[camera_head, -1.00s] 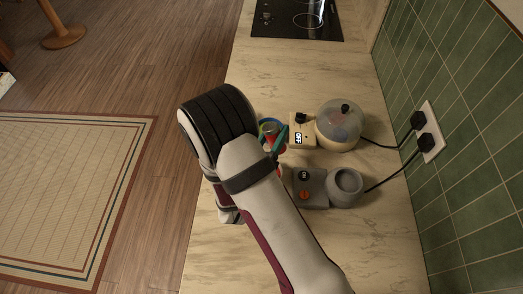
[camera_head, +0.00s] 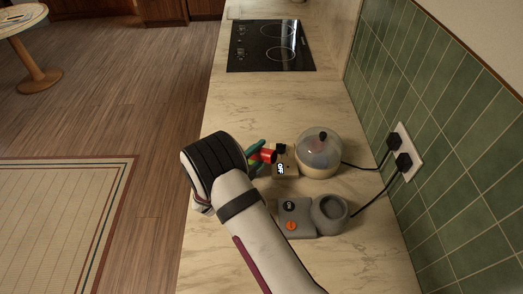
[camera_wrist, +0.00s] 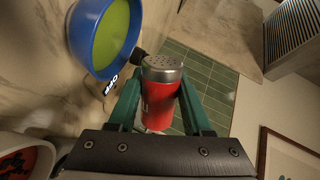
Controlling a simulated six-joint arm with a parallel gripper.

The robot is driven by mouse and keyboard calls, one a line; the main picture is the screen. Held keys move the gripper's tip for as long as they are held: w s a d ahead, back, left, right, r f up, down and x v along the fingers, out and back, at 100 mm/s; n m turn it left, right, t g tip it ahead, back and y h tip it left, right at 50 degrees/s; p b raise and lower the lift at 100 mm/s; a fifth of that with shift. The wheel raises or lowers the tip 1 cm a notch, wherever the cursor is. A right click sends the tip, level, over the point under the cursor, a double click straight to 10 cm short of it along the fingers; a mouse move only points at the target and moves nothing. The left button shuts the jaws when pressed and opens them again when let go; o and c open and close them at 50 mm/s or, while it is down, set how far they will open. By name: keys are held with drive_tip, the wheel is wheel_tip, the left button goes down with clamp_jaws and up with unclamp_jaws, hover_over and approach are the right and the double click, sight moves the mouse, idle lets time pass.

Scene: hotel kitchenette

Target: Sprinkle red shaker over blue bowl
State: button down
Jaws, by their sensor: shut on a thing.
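The red shaker (camera_wrist: 161,98) has a silver lid with holes and sits between the teal fingers of my gripper (camera_wrist: 162,103) in the wrist view. My gripper is shut on its body. In the head view the shaker (camera_head: 268,156) lies tilted well over, with my gripper (camera_head: 259,153) around it, left of the domed appliance. The blue bowl (camera_wrist: 82,52) shows at the upper left of the wrist view, with green contents, beside the shaker's lid and apart from it in the picture. In the head view I cannot make the bowl out behind my arm and gripper.
A domed appliance (camera_head: 319,158) with an OFF display and a grey appliance (camera_head: 330,211) stand on the counter, with cords to the wall outlet (camera_head: 407,154). A white bowl with red inside (camera_wrist: 22,160) is at lower left. The counter toward the cooktop (camera_head: 270,45) is clear.

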drive_tip(key=shift+r, duration=0.6)
drive_tip(key=shift+f, duration=0.6)
drive_tip(key=shift+r, duration=0.6)
drive_tip(key=shift+f, duration=0.6)
